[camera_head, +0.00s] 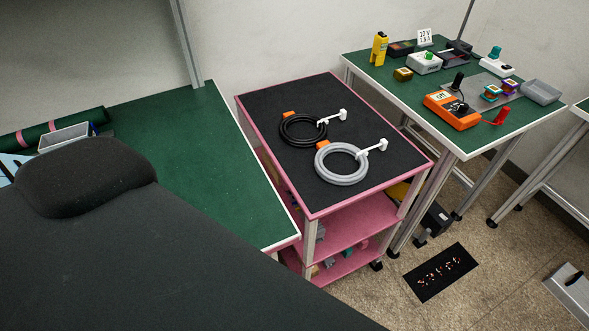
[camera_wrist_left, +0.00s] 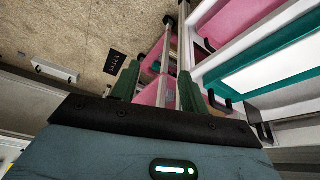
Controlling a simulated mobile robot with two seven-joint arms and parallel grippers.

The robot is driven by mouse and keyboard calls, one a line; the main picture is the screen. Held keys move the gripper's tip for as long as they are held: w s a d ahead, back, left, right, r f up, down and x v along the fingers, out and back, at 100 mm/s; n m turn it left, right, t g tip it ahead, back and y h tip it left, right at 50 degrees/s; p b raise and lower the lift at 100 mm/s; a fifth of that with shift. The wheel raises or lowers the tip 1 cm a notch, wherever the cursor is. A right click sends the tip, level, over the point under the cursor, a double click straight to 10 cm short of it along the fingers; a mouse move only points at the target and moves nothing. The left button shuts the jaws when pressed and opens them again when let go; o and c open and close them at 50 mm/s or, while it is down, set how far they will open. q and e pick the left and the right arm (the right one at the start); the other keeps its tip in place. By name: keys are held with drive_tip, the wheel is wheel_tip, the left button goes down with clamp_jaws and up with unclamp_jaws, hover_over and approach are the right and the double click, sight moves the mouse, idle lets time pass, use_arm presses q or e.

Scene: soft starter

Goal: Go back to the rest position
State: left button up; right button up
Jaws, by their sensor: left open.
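My left gripper (camera_wrist_left: 160,84) shows in the left wrist view, its two green fingers apart with nothing between them. Beyond it are the pink cart's frame and the floor. In the head view a large dark part of my arm fills the lower left, and neither gripper can be made out there. The pink cart (camera_head: 363,235) has a black top carrying a black coiled cable (camera_head: 284,133) and a grey coiled cable (camera_head: 345,178).
A green-topped table (camera_head: 205,150) stands left of the cart, holding a grey tray (camera_head: 66,138). Another green table (camera_head: 400,82) at the right carries an orange meter (camera_head: 452,112) and several devices. A black mat (camera_head: 440,272) lies on open floor at the lower right.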

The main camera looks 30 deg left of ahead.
use_arm(q)
drive_tip(key=shift+w+d+f+t+h+p, duration=0.35)
drive_tip(key=shift+w+f+t, duration=0.35)
drive_tip(key=shift+t, duration=0.5)
drive_tip(key=shift+w+d+f+t+h, duration=0.15)
drive_tip(key=shift+w+d+f+t, duration=0.25)
drive_tip(key=shift+w+f+t, duration=0.55)
drive_tip(key=shift+s+r+t, duration=0.25)
